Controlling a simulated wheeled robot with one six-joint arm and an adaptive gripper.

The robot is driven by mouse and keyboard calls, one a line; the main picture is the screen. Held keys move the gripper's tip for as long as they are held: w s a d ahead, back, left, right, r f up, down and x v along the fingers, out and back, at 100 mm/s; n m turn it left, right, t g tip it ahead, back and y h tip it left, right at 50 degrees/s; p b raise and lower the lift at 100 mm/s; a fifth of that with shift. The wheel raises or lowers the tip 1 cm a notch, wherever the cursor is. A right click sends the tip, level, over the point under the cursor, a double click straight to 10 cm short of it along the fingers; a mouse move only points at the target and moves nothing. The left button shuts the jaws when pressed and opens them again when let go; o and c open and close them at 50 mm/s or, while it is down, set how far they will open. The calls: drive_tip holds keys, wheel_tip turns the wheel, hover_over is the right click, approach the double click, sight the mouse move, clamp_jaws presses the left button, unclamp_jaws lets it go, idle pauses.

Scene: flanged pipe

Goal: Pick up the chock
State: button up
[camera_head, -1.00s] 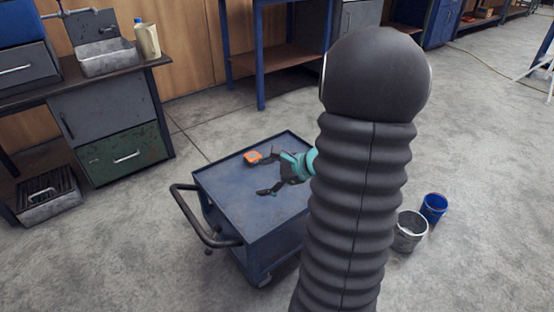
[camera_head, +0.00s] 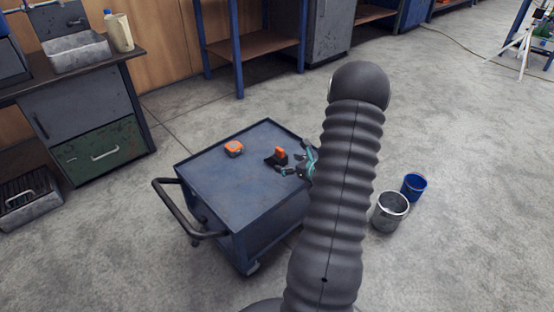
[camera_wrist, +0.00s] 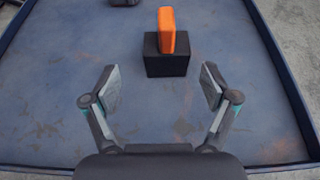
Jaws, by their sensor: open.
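A black block with an upright orange piece on it, which I take for the chock (camera_wrist: 167,65), stands on the blue cart top just beyond my fingertips in the wrist view. It also shows in the head view as an orange and black shape (camera_head: 280,153) beside my gripper, partly hard to separate from the dark fingers. My gripper (camera_wrist: 160,86) is open and empty, with its two fingers spread wide. The block is slightly right of the middle between them. No contact shows.
The cart (camera_head: 225,191) has a low raised rim and a handle at its left. A small orange and dark object (camera_head: 233,148) lies farther left on it. A grey bucket (camera_head: 390,211) and a blue bucket (camera_head: 414,186) stand on the floor at right.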

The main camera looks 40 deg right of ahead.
sight(278, 158)
drive_tip(key=shift+d+p+x, duration=0.2)
drive_tip(key=shift+x, duration=1.6)
drive_tip(key=shift+d+p+x, duration=0.2)
drive_tip(key=shift+x, duration=1.55)
drive_tip(key=shift+r, duration=0.2)
drive_tip(key=c, duration=1.4)
